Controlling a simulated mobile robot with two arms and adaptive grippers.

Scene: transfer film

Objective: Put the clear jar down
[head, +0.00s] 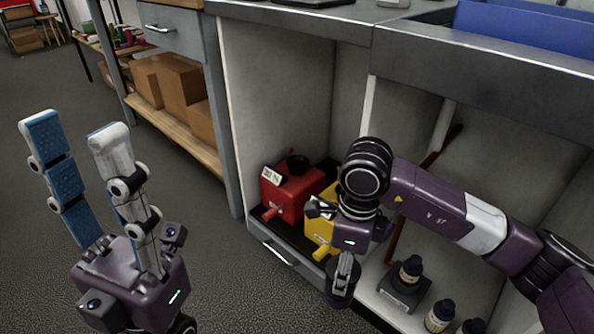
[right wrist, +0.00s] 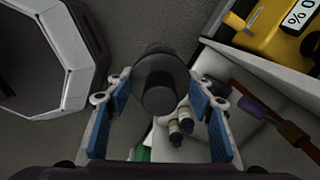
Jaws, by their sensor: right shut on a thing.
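The jar (right wrist: 160,82) looks dark grey and round in the right wrist view, seen close to end-on. It sits between the blue finger pads of my right gripper (right wrist: 160,105), which is shut on it. In the head view my right gripper (head: 343,275) hangs in front of the open cabinet, by the yellow container; the jar is mostly hidden there or hard to tell from the dark gripper parts. My left gripper (head: 78,135) is open and empty at the left, fingers pointing up, over the floor.
A red container (head: 291,192) and a yellow container (head: 318,228) stand in the cabinet's left bay. Small dark bottles (head: 410,270) stand in the right bay, below a dark red bar (head: 396,232). A steel counter (head: 480,60) overhangs the bays. Cardboard boxes (head: 178,82) sit on a shelf behind.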

